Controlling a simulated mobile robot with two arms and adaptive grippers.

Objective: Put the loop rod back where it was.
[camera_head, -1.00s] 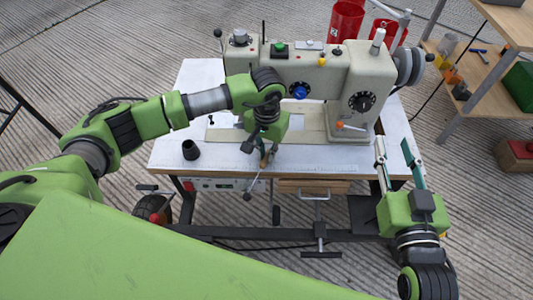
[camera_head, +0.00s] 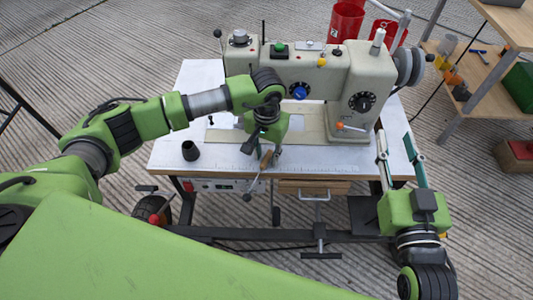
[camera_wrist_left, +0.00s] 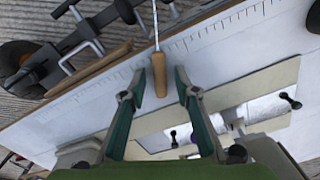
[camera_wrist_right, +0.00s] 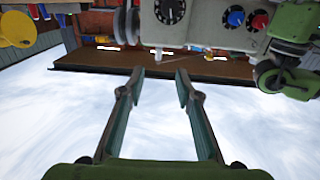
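The loop rod, with a wooden handle (camera_head: 265,160) and thin metal shaft, is at the front edge of the white sewing table (camera_head: 330,157). In the left wrist view its handle (camera_wrist_left: 159,75) is between the two fingers of my left gripper (camera_wrist_left: 161,88), with gaps on both sides. That gripper (camera_head: 263,152) is open and points down in front of the sewing machine (camera_head: 305,75). Whether the handle rests on the tabletop is hard to tell. My right gripper (camera_head: 401,160) is open and empty beside the table's right end; its wrist view (camera_wrist_right: 160,78) shows nothing between the fingers.
A small black cup (camera_head: 190,151) stands on the table's left part. Levers and a crank hang below the front edge, near a wooden drawer (camera_head: 316,186). A wooden shelf (camera_head: 485,85) stands at the right, with red buckets (camera_head: 346,22) behind the machine.

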